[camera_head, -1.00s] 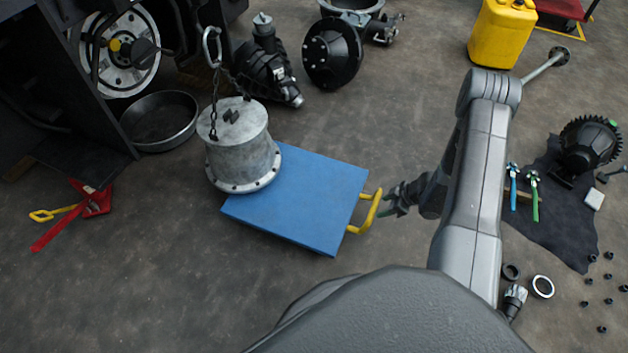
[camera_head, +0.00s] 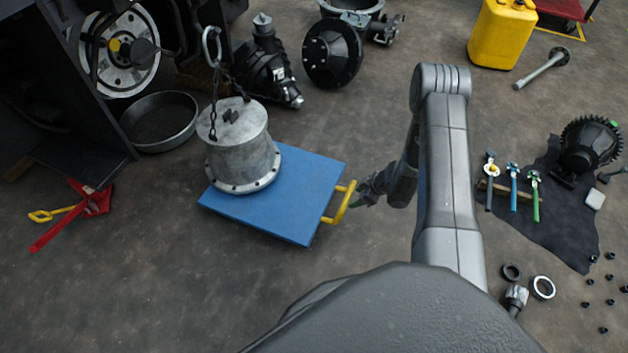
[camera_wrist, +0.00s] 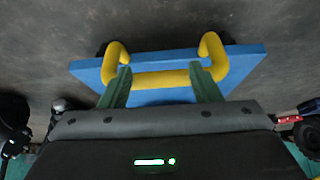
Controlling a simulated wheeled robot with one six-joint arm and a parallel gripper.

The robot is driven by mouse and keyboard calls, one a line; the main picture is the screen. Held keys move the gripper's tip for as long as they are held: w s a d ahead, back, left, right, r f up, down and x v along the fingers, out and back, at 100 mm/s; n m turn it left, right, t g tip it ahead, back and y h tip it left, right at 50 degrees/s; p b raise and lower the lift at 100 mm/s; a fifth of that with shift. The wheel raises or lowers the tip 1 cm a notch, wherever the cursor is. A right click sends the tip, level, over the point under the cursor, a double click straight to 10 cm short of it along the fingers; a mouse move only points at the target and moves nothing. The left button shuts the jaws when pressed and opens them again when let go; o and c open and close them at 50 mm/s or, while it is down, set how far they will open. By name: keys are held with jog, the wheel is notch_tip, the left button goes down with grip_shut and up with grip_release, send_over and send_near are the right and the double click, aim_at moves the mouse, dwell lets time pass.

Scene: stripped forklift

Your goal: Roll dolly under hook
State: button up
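The dolly is a flat blue platform (camera_head: 276,207) with a yellow handle (camera_head: 345,203) on its right side. A grey flanged metal cylinder (camera_head: 236,155) overlaps the platform's upper left part; I cannot tell whether it hangs above it or touches it. A metal link or hook (camera_head: 211,45) with a chain (camera_head: 214,100) runs down to the cylinder's top. My gripper (camera_head: 359,203) is at the handle. In the wrist view, my gripper (camera_wrist: 160,72) has its two green fingers spread apart, tips overlapping the yellow handle bar (camera_wrist: 160,79). The platform (camera_wrist: 160,96) shows around them.
A round black pan (camera_head: 160,122) and red stand (camera_head: 92,200) lie left. Black machine parts (camera_head: 268,75) stand behind. Tools (camera_head: 513,187) and a dark mat (camera_head: 555,220) lie right, near a yellow canister (camera_head: 502,33). Floor in front of the dolly is clear.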

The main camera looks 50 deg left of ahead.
jog(key=s+a, duration=0.2)
jog(key=a, duration=0.2)
jog(key=s+a, duration=0.2)
jog(key=a, duration=0.2)
jog(key=s+a, duration=0.3)
jog(key=a, duration=0.1)
jog(key=shift+p, duration=0.3)
jog(key=w+d, duration=0.4)
jog(key=d, duration=0.3)
notch_tip(320, 180, up, 9)
jog(key=p, duration=0.7)
jog(key=shift+r+p, duration=0.2)
jog(key=shift+p, duration=0.15)
jog(key=shift+f, duration=0.15)
notch_tip(320, 180, down, 10)
jog(key=r+b, duration=0.1)
jog(key=b, duration=0.7)
jog(key=s+a, duration=0.1)
jog(key=a, duration=0.1)
jog(key=s+a, duration=0.1)
jog(key=a, duration=0.1)
jog(key=shift+s+p, duration=0.1)
jog(key=shift+p, duration=0.2)
jog(key=shift+d, duration=0.1)
